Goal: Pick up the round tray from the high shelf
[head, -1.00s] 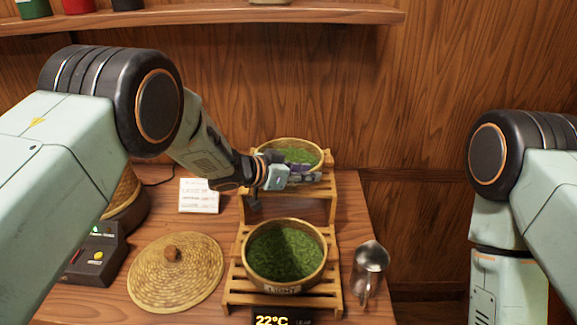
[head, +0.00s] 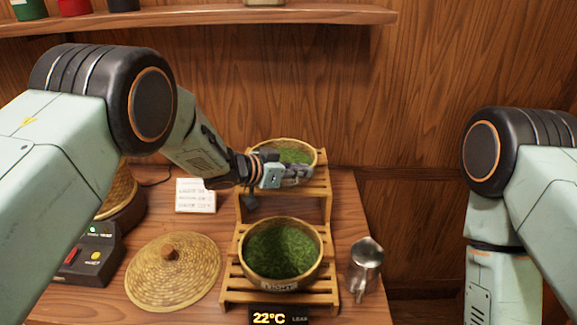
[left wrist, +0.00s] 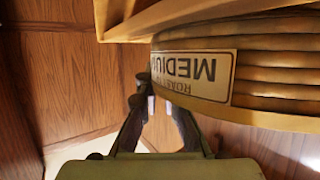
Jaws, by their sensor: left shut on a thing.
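The round tray (head: 316,157) sits on the upper tier of a slatted wooden stand (head: 325,187) and holds green leaves. My left gripper (head: 298,174) reaches in from the left and is shut on the tray's near rim. The gripper and wrist hide part of the tray's front. In the left wrist view the tray's ribbed wall (left wrist: 275,75) shows upside down with a label reading "MEDIUM", and the dark fingers (left wrist: 160,105) are close to it. My right gripper is out of view; only its arm shows at the right.
A second round tray of leaves (head: 318,262) stands on the lower tier. A woven lid (head: 195,275), a white card (head: 196,195) and a button box (head: 85,258) lie left. A metal jug (head: 366,265) stands right. A wall shelf (head: 330,15) runs above.

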